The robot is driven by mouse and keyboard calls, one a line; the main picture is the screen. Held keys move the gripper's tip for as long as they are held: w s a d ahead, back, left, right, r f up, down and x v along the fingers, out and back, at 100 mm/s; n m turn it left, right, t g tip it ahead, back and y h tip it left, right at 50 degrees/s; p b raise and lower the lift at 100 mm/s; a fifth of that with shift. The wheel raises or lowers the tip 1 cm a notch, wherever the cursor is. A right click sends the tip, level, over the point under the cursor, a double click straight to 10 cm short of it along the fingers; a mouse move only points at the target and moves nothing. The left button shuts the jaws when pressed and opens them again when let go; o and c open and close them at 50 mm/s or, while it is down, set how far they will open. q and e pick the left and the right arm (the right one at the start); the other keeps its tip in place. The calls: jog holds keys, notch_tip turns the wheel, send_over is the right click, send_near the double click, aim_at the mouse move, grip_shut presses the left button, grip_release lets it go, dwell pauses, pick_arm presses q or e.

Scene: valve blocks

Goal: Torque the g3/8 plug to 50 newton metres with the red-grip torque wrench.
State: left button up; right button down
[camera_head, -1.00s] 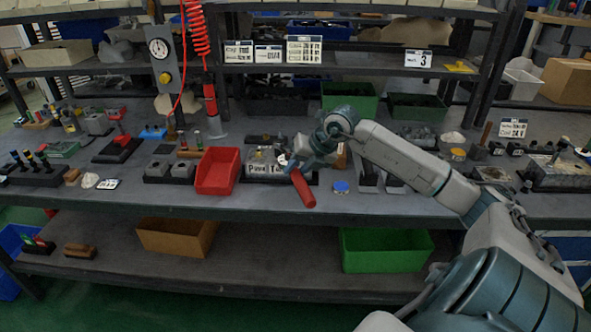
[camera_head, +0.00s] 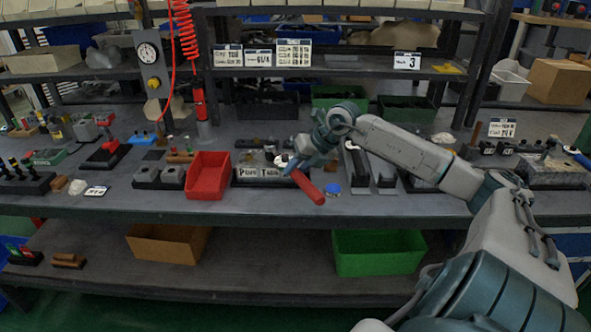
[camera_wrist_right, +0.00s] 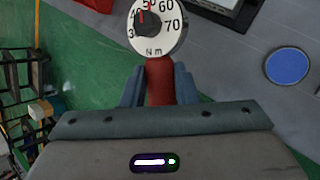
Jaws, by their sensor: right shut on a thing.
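The red-grip torque wrench (camera_head: 308,188) is in my right gripper (camera_head: 293,168), above the front of the bench. In the right wrist view, my right gripper (camera_wrist_right: 159,85) is shut on the red grip (camera_wrist_right: 159,72). A white round dial (camera_wrist_right: 154,26) marked N m sits just beyond the fingers; its red mark points between 40 and 50. In the head view, a block with a lettered front label (camera_head: 258,174) stands just left of the wrench; fittings on it are too small to identify as the g3/8 plug. My left gripper is not in view.
A red bin (camera_head: 208,176) stands left of the labelled block. A blue disc (camera_head: 332,189) lies right of the wrench; the right wrist view shows it too (camera_wrist_right: 287,65). A dial gauge post (camera_head: 149,60) and a red coiled hose (camera_head: 187,35) stand behind. Bench front edge is close.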

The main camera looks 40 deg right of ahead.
jog(key=shift+w+a+m+t+h, duration=0.2)
jog(key=shift+a+m, duration=0.25)
jog(key=shift+a, duration=0.15)
jog(key=shift+w+a+m+t+h, duration=0.1)
jog(key=shift+w+a+m+h, duration=0.1)
jog(key=shift+a+m, duration=0.35)
jog(key=shift+a, duration=0.1)
jog(key=shift+w+a+r+m+h, duration=0.1)
jog(key=shift+w+a+m+h, duration=0.25)
jog(key=shift+a, duration=0.2)
jog(key=shift+w+a+m+h, duration=0.25)
jog(key=shift+a+m, duration=0.2)
jog(key=shift+a, duration=0.1)
jog(key=shift+s+d+n+y+b, duration=0.3)
jog(key=shift+d+n+b, duration=0.15)
jog(key=shift+d, duration=0.1)
jog(key=shift+s+d+n+y+b, duration=0.3)
jog(key=shift+d+n+b, duration=0.15)
jog(key=shift+d, duration=0.1)
